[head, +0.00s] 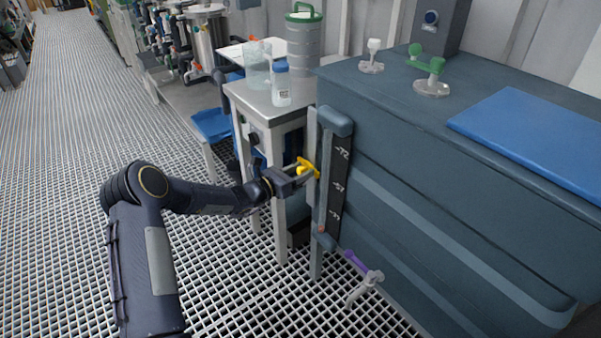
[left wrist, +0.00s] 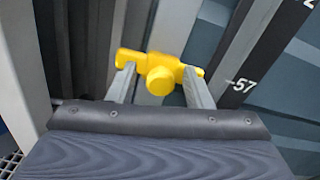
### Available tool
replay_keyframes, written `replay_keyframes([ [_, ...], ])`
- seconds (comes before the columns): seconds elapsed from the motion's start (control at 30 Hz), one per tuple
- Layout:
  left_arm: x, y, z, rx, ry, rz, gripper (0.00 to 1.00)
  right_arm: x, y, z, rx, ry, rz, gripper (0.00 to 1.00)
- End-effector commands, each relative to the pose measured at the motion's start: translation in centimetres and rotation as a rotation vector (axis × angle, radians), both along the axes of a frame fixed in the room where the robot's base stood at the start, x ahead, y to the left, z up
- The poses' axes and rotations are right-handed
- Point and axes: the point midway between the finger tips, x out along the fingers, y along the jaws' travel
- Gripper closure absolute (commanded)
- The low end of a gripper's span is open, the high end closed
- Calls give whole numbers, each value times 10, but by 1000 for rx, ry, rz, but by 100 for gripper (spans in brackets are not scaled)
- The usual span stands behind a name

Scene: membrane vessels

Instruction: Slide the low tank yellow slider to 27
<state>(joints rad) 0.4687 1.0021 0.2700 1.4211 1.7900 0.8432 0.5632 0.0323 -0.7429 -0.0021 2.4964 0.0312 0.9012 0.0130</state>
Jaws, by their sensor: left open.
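The yellow slider (head: 305,168) sits on the upright level gauge at the near left end of the grey-blue tank (head: 420,185). It also shows in the left wrist view (left wrist: 160,75), with a round knob in the middle. The black scale strip (head: 338,187) reads 72, 57 and a lower, hard-to-read mark. The slider stands between the 72 and 57 marks in the head view. My left gripper (head: 297,174) is at the slider, its fingers on either side of the knob. The fingers are open; I cannot tell whether they touch it. My right gripper is not in view.
A small metal table (head: 262,100) with a white-labelled bottle (head: 281,86) and a clear beaker (head: 257,65) stands left of the gauge. A valve with a purple handle (head: 356,262) juts out below. Open grating floor (head: 60,190) lies left.

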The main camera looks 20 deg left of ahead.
Motion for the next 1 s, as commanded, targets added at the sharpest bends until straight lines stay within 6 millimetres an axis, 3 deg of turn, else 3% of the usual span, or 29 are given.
replay_keyframes([
  [0.23,1,-1,0,0,0,0,54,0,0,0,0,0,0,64],
  [0.57,0,-1,0,0,0,0,97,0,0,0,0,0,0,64],
  [0.7,0,-1,-3,-1,1,0,100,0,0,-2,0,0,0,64],
  [0.83,0,0,-27,-3,5,1,100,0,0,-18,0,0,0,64],
  [1.0,0,0,-79,-4,7,0,100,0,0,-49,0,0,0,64],
])
